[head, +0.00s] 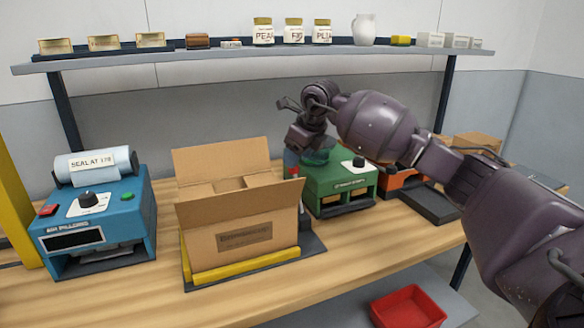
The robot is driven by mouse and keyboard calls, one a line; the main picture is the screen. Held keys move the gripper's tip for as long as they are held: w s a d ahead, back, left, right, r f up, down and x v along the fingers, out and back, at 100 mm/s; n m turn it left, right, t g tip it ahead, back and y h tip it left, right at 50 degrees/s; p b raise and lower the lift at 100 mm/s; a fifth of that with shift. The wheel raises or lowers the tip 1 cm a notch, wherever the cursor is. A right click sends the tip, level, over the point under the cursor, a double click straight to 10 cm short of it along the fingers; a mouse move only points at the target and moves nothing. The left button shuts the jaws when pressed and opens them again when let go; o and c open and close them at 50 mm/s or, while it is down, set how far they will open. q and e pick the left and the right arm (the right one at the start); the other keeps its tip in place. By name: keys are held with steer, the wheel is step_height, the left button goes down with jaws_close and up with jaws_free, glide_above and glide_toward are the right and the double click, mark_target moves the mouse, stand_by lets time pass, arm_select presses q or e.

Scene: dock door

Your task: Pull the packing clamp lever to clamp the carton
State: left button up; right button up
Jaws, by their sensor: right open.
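The carton (240,232) is brown cardboard with its top flaps open and a printed label on its front. It sits on a dark clamp base (311,245) with a yellow bar (245,264) along its lower front. A small red piece (293,172), which may be the lever's grip, shows just behind the carton's right flap; the rest of it is hidden. My right gripper (293,124) is open and empty, above and behind the carton's right rear corner, apart from the red piece as far as I can tell. My left gripper is out of view.
A blue sealing machine (95,225) stands left of the carton. A green machine (341,188) stands close on its right, under my right arm. A shelf (240,55) with jars and boxes runs above. A red bin (408,307) sits below right. The bench front is clear.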

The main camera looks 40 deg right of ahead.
steer(key=shift+x, duration=2.1)
jaws_close()
